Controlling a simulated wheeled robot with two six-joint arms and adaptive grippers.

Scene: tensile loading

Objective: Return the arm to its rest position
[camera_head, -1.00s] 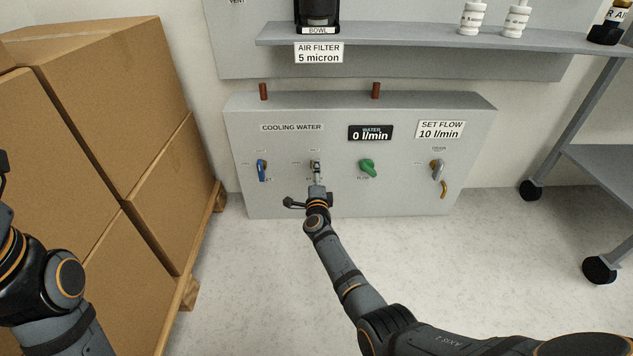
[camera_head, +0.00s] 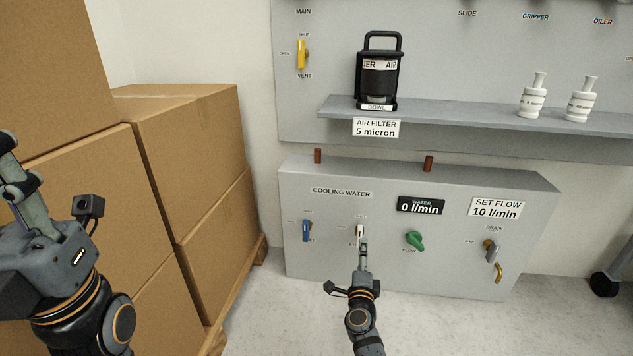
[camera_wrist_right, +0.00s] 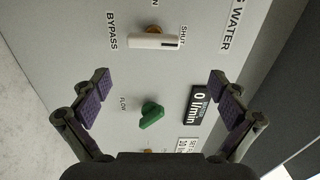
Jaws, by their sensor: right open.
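My right gripper (camera_head: 364,246) is in front of the cooling-water panel, just below the white bypass handle (camera_head: 360,230) in the head view. In the right wrist view the gripper (camera_wrist_right: 161,83) is open, its two purple-padded fingers wide apart with nothing between them. The white handle (camera_wrist_right: 155,41) lies ahead of the fingers, apart from them, with its dark-marked end toward SHUT. My left gripper (camera_head: 22,180) is at the left edge, pointing up in front of the boxes; its finger opening is unclear.
Stacked cardboard boxes (camera_head: 200,130) on a pallet stand at the left. The panel (camera_head: 330,262) also carries a blue handle (camera_head: 306,230), a green knob (camera_head: 415,241) and a drain valve (camera_head: 491,251). A shelf (camera_head: 460,116) juts out above. Floor in front is clear.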

